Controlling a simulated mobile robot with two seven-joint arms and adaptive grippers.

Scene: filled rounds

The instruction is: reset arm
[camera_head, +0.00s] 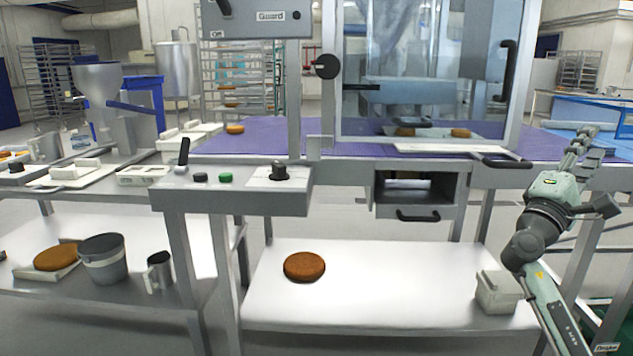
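My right arm comes in from the lower right, and my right gripper (584,140) points up and away at the right side of the view. It is beside the right end of the machine table and apart from it. The fingers are small and seen at a slant, so I cannot tell whether they are open or shut. I see nothing held in them. My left gripper is not in view.
A brown round (304,267) lies on the white lower shelf (380,300), with a pale box (497,291) at its right end. A guarded machine with a purple belt (262,139) stands above. A grey bucket (105,259) and metal jug (159,272) stand at left.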

